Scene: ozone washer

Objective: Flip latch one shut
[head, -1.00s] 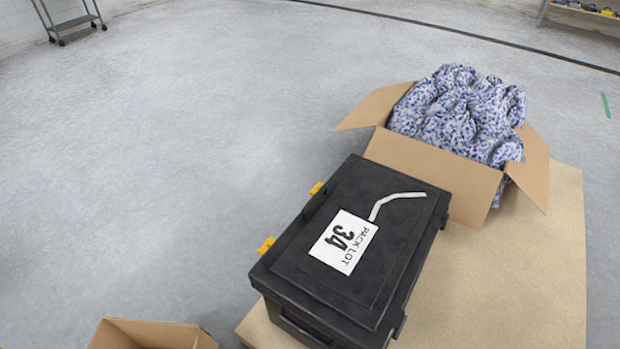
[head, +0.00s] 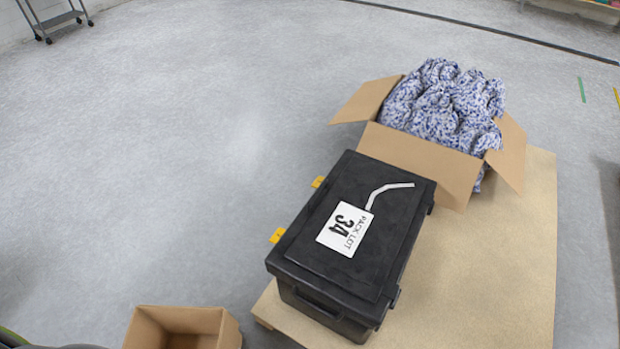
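A black lidded case (head: 345,262) sits on a tan board, its lid down. A white label (head: 345,229) reading "PACK LOT 34" and a pale bent strip (head: 385,188) lie on the lid. Two yellow latches stick out along its left edge, a near one (head: 277,235) and a far one (head: 318,182). I cannot tell which is latch one, nor clearly whether either is fastened. Dark fittings show on the right side, a near one (head: 395,298) and a far one (head: 431,208). Neither of my grippers is in view.
An open cardboard box (head: 420,160) full of blue-and-white patterned cloth (head: 443,108) stands just behind the case. An open cardboard box (head: 185,322) is at the bottom left. The tan board (head: 500,260) is bare at right. Grey floor is clear at left.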

